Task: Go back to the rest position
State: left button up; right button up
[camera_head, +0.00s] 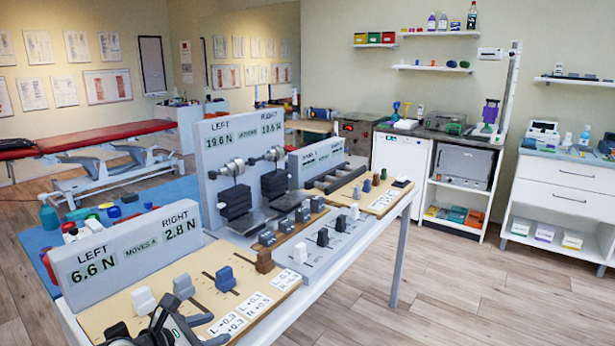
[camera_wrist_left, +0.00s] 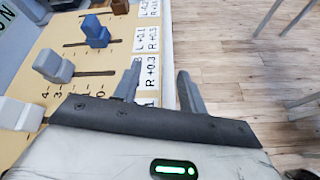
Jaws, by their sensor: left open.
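My left gripper (camera_head: 208,330) is low over the front edge of the nearest slider board (camera_head: 95,322). In the left wrist view its two grey fingers are apart with nothing between them, and the gripper (camera_wrist_left: 158,88) points along the board's edge past the number cards. My right gripper is not in view.
A display panel (camera_head: 125,249) reading LEFT 6.6 N, RIGHT 2.8 N stands behind the board. Further along the table are a taller panel (camera_head: 240,135), a grey block board (camera_head: 335,240) and a wooden board (camera_head: 380,200). Open wooden floor (camera_head: 460,290) lies right of the table.

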pick_arm(q)
jog(key=f+m, duration=0.1)
jog(key=s+f+m, duration=0.1)
jog(key=s+f, duration=0.1)
jog(key=shift+d+f+m+y, duration=0.25)
jog(key=shift+f+m+y, duration=0.05)
jog(key=shift+m+y, duration=0.1)
jog(key=s+d+f+m+y, duration=0.1)
jog(key=s+f+m, duration=0.4)
jog(key=s+m, duration=0.7)
jog(key=s+d+f+m+y, duration=0.2)
jog(key=s+f+m, duration=0.4)
jog(key=s+m, duration=0.6)
jog(key=shift+f+m+g+y, duration=0.15)
jog(key=shift+m+g+y, duration=0.2)
jog(key=shift+m, duration=0.45)
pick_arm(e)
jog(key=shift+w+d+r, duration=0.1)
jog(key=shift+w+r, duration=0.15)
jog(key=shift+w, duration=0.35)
